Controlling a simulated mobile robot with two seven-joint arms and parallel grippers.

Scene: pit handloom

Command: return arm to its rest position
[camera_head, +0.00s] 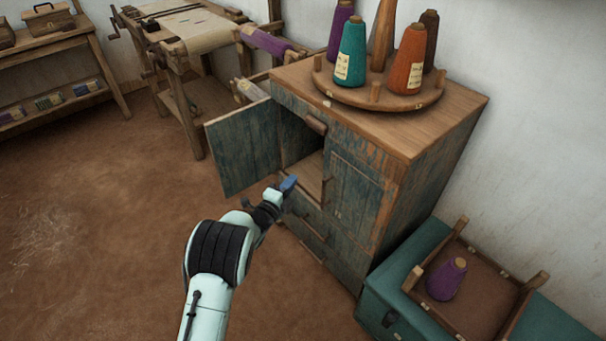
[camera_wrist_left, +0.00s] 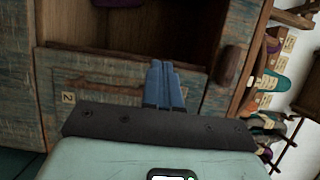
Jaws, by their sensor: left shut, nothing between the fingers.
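My left arm reaches up from the bottom of the head view, and its gripper (camera_head: 289,184) is in front of the wooden cabinet (camera_head: 372,225). The blue fingers are together and empty; they also show in the left wrist view (camera_wrist_left: 164,84). The cabinet's left door (camera_head: 243,150) stands open to the left, and its right door (camera_head: 354,188) is closed. The gripper is in front of the open compartment (camera_head: 303,165), near its lower edge. I cannot tell whether it touches the cabinet. My right gripper is not in view.
A round wooden stand (camera_head: 400,101) with several thread cones is on the cabinet top. A teal chest (camera_head: 377,292) at the lower right bears a wooden tray (camera_head: 480,285) with a purple cone (camera_head: 446,280). A loom (camera_head: 185,45) stands at the back.

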